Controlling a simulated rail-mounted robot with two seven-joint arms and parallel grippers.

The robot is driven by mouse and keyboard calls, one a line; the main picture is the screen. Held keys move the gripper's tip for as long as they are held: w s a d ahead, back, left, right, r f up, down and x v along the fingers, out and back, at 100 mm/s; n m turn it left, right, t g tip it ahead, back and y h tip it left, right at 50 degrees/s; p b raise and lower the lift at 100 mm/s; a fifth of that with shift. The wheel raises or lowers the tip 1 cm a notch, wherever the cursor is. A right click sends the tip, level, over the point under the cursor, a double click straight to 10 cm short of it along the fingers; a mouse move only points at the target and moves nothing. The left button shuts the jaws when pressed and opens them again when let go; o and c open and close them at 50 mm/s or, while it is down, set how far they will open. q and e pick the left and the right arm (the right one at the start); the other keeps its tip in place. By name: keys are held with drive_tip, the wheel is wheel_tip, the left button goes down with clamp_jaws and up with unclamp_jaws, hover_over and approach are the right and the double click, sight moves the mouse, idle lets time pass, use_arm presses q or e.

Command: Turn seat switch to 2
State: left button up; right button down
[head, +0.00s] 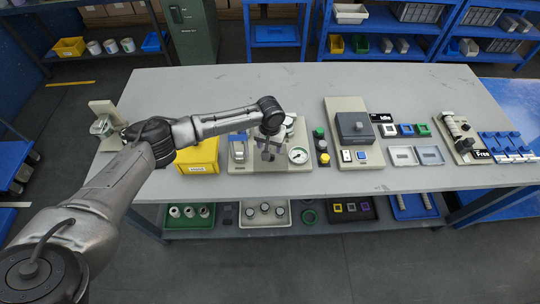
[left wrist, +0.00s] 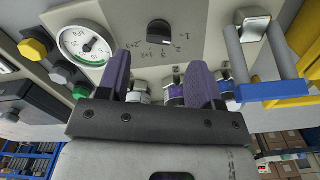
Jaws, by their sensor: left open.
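The seat switch looks to be the black knob (head: 289,121) on the beige panel; in the left wrist view the knob (left wrist: 158,33) sits on the panel with small numbers printed around it. I cannot tell clearly which number it points to. My left gripper (head: 268,152) hangs over the middle of the panel. In the left wrist view its two purple fingers (left wrist: 160,62) are apart with nothing between them, and the knob lies beyond the tips, not touched. My right gripper is in neither view.
A dial gauge (head: 298,155) and a blue-handled latch (head: 238,149) flank my gripper. A yellow bin (head: 199,156) stands left of the panel. Coloured buttons (head: 321,145) and a grey box (head: 355,128) stand right. The table's back strip is clear.

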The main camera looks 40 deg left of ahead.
use_arm(q)
drive_tip(key=shift+f+b, duration=0.5)
drive_tip(key=shift+f, duration=2.65)
